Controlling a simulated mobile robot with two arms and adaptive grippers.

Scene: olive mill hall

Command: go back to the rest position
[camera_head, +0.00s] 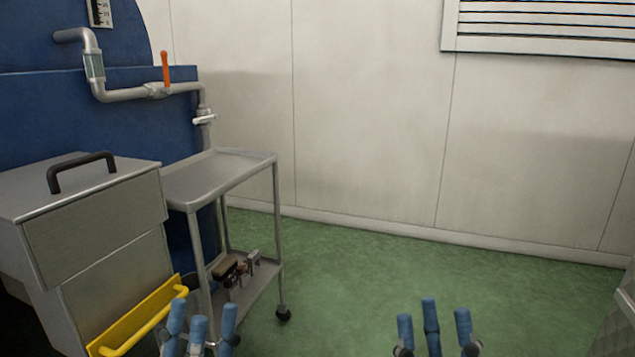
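My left gripper (203,316) shows at the bottom of the head view, left of the middle. Its blue fingers point up, stand apart and hold nothing that I can see. It appears in front of the lower part of the steel trolley (225,167); I cannot tell how far apart they are. My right gripper (433,318) is at the bottom, right of the middle, over green floor. Its blue fingers are also spread and empty. The lower parts of both grippers and both arms are cut off by the frame.
The trolley has a bare top shelf and small brown and grey items (233,268) below. A steel cabinet (95,225) with a black handle and a yellow rail (140,320) stand left. A blue tank (40,110) with pipes (125,95) is behind. Green floor (350,275) is clear to the right.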

